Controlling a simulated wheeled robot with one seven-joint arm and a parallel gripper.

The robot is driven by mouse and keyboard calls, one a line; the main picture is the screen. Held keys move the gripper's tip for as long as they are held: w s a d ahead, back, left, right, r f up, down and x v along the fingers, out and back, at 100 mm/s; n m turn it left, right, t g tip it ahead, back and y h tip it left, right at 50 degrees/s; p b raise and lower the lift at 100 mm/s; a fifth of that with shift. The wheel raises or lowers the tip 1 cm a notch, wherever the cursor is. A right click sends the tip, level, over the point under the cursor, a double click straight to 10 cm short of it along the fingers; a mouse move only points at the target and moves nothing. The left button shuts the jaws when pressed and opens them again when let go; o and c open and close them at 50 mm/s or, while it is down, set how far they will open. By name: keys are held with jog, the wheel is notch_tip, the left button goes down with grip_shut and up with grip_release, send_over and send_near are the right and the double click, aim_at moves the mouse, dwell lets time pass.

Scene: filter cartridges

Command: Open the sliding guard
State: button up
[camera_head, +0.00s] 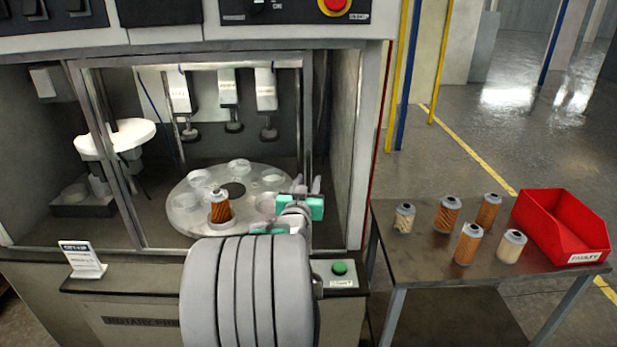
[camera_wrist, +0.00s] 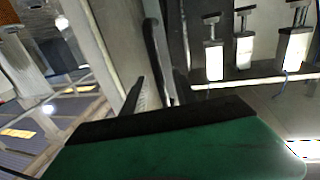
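The sliding guard (camera_head: 190,61), a clear panel in a pale metal frame, stands across the front of the machine's right bay, with the rotary plate (camera_head: 183,195) behind it. Its left upright (camera_head: 108,150) and right upright (camera_head: 306,110) show. My gripper (camera_head: 290,218) is near the guard's lower right side, its two teal fingers apart. My arm hides the guard's lower right part. In the wrist view, one green finger with a black pad fills the bottom, and a dark curved bar (camera_wrist: 153,62), perhaps the guard's handle, stands beyond it. I cannot tell whether they touch.
An orange filter cartridge (camera_head: 220,207) stands on the plate. A side table (camera_head: 420,262) at right holds several cartridges and a red bin (camera_head: 562,228). A small sign (camera_head: 82,260) and a green button (camera_head: 339,268) are on the machine's front ledge.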

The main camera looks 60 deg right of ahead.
jog(key=shift+w+d, duration=0.2)
jog(key=shift+d, duration=0.45)
jog(key=shift+c, duration=0.4)
grip_shut()
dwell(0.5)
